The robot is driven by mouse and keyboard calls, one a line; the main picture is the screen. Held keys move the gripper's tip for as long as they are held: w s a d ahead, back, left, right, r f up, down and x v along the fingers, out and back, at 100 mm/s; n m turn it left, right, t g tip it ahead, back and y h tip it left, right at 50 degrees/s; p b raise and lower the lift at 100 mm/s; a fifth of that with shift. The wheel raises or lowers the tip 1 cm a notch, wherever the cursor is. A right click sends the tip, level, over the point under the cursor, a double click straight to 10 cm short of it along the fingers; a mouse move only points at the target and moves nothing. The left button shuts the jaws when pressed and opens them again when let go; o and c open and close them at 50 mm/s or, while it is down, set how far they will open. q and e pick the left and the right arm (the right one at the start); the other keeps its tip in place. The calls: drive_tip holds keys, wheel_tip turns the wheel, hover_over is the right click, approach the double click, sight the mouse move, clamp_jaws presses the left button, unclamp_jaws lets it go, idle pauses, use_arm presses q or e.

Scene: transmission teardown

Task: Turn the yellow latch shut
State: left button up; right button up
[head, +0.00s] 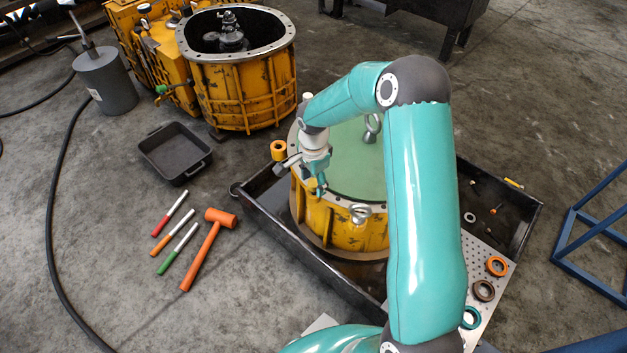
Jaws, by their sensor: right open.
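My right gripper (318,183) is open, at the left rim of the round yellow housing (345,225) with the green top (355,165). Its fingers point down beside the rim, and I cannot tell whether they touch it. My right arm hides the right side of the housing. My left gripper is not in view.
The housing stands in a dark tray (285,232). Eyebolts (372,127) stick up from its top. A perforated plate (478,255) holds several rings. An orange mallet (207,247), markers and a black bin (176,150) lie left. A larger yellow casing (245,90) stands behind.

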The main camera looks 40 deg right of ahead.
sight(313, 183)
clamp_jaws()
drive_tip(key=shift+n, duration=0.4)
unclamp_jaws()
wheel_tip(313, 183, up, 12)
idle(0.6)
idle(0.3)
